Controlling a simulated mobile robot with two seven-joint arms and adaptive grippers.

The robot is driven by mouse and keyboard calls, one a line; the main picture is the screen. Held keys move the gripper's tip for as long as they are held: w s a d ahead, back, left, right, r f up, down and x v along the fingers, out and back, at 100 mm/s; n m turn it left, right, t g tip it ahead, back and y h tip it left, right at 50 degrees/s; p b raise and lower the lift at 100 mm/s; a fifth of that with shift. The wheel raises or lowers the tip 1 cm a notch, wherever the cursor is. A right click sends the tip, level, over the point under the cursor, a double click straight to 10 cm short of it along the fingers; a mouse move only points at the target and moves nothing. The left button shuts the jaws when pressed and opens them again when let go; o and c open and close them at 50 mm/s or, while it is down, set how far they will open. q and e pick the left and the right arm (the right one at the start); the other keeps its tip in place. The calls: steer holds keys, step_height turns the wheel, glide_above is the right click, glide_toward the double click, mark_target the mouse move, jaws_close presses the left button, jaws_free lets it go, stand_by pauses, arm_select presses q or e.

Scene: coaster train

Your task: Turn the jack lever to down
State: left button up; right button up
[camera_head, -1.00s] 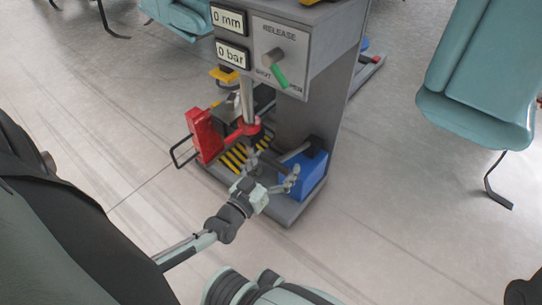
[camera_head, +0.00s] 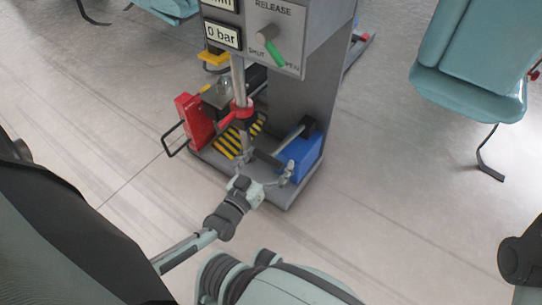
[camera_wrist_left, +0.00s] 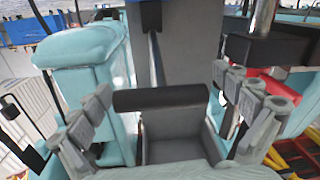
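The jack lever has a pale rod (camera_head: 289,138) and a black cross grip (camera_head: 266,157). It slants from a dark pivot by the blue box (camera_head: 302,160) toward me. In the left wrist view the black grip (camera_wrist_left: 160,97) lies crosswise between the fingers, with its rod running up behind it. My left gripper (camera_head: 267,164) is open, with one finger at each end of the grip. In the left wrist view my left gripper (camera_wrist_left: 168,110) shows gaps between fingers and grip. My right gripper is not in view.
A grey machine column (camera_head: 290,85) carries a release knob (camera_head: 267,36) and a "0 bar" display (camera_head: 222,34). A red part (camera_head: 194,119) and a yellow-black striped plate (camera_head: 232,142) are left of the lever. A teal chair (camera_head: 455,85) stands right. The floor between is clear.

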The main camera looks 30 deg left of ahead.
arm_select(q)
steer(key=s, duration=1.2)
stand_by(0.4)
